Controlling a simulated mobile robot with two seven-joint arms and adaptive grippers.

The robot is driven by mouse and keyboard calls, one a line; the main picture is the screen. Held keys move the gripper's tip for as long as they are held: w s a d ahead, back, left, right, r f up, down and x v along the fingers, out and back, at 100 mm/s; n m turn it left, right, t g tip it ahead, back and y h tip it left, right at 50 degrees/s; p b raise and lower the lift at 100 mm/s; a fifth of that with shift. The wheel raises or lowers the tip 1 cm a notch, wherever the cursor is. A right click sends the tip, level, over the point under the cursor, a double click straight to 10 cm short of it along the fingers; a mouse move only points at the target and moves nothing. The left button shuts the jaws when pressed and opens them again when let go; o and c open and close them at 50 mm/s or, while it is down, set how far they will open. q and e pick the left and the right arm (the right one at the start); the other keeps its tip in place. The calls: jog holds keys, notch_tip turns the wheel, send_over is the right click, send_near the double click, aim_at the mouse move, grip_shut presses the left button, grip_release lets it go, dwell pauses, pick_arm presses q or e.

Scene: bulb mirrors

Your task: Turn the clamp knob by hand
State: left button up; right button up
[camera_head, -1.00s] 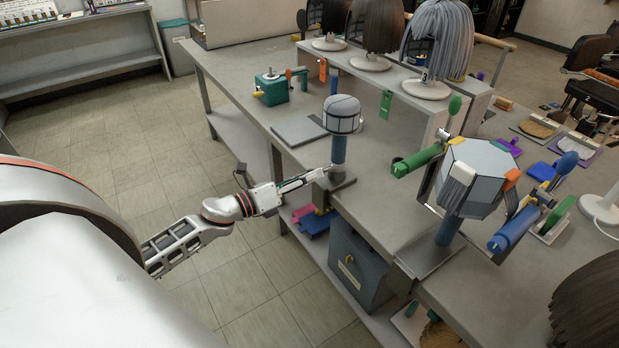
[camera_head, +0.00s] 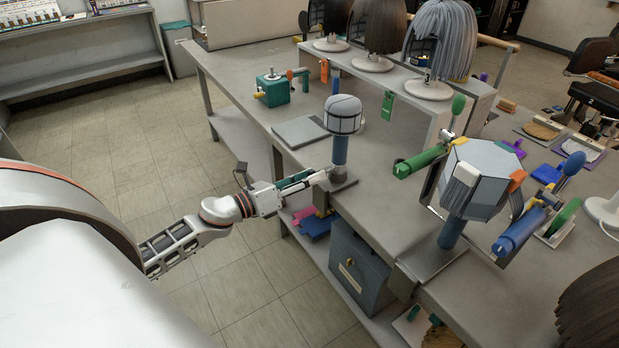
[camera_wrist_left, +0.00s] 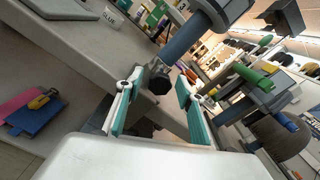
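A dark clamp knob (camera_wrist_left: 160,84) shows in the left wrist view below a blue post (camera_wrist_left: 188,38). In the head view this post (camera_head: 340,153) stands on a clamp (camera_head: 343,178) at the table edge and carries a grey rounded head (camera_head: 342,114); the knob cannot be made out there. My left gripper (camera_head: 322,177) is at the clamp. In the left wrist view my left gripper (camera_wrist_left: 160,78) is open, with the knob between its teal-padded fingers near the tips. I cannot tell whether either finger touches it. My right gripper is in neither view.
The grey table (camera_head: 385,215) runs along the gripper's right side. A second post with a faceted head (camera_head: 478,180) and rollers stands nearer. A dark box (camera_head: 358,265) and pink and blue pieces (camera_head: 312,222) sit on the shelf below. Floor at left is clear.

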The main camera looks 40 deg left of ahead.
pick_arm(q)
jog(key=shift+s, duration=0.1)
jog(key=b+v, duration=0.1)
jog(key=v, duration=0.5)
jog(key=shift+s+a, duration=0.15)
jog(key=shift+s, duration=0.2)
dwell(0.4)
